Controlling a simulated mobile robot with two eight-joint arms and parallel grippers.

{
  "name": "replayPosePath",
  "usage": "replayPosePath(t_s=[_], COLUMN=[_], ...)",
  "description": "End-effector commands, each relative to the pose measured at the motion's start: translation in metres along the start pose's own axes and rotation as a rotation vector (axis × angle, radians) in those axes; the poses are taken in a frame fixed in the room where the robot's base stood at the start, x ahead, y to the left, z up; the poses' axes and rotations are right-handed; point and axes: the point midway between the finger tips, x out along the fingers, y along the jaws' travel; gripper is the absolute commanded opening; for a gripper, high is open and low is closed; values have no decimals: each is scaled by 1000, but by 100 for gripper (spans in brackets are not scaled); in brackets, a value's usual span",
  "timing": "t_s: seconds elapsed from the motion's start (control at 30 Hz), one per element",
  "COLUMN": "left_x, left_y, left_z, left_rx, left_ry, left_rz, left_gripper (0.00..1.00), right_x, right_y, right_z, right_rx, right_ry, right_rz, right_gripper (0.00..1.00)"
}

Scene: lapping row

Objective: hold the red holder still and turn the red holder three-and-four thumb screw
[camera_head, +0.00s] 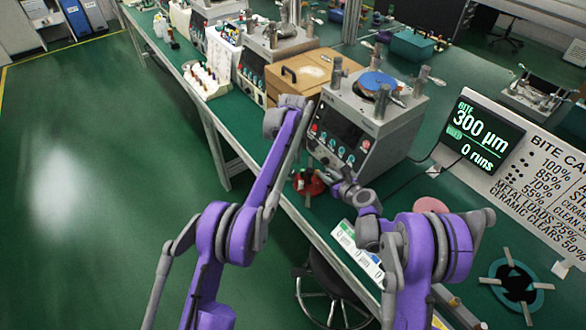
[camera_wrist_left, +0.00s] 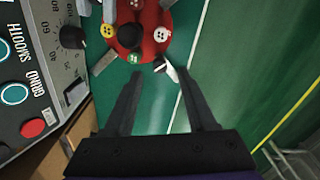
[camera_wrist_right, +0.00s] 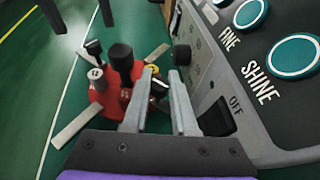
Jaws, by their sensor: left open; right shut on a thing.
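The red holder (camera_head: 308,183) is a round red disc with metal arms, on the green bench in front of the lapping machine. It also shows in the left wrist view (camera_wrist_left: 152,18) and the right wrist view (camera_wrist_right: 99,112). It carries a large black centre knob (camera_wrist_right: 121,58) and small caps. My right gripper (camera_wrist_right: 165,82) is shut on a small dark thumb screw (camera_wrist_right: 160,88) at the holder's machine side; the fingers hide part of it. Which numbers mark this screw cannot be read. My left gripper (camera_wrist_left: 158,85) is open and empty, its fingers short of the holder's rim.
The lapping machine (camera_head: 345,140) stands close behind the holder, its knob panel near my right fingers. The bench's front edge is close to the holder. A printed card (camera_head: 357,250) lies right of it, and a sign with a display (camera_head: 480,132) stands farther right.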

Motion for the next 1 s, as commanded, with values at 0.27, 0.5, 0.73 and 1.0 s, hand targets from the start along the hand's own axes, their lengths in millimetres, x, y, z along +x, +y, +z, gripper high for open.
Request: replayPosePath(t_s=[0.27, 0.5, 0.73, 1.0], left_x=[30, 34, 33, 33], left_y=[0, 0, 0, 0], left_z=[0, 0, 0, 0], left_rx=[-1, -1, -1, -1], left_ry=[0, 0, 0, 0], left_rz=[0, 0, 0, 0], left_gripper=[56, 56, 31, 0], right_x=[0, 0, 0, 0], right_y=[0, 0, 0, 0], right_z=[0, 0, 0, 0], right_rx=[0, 0, 0, 0], right_ry=[0, 0, 0, 0], right_rz=[0, 0, 0, 1], right_gripper=[0, 0, 0, 0])
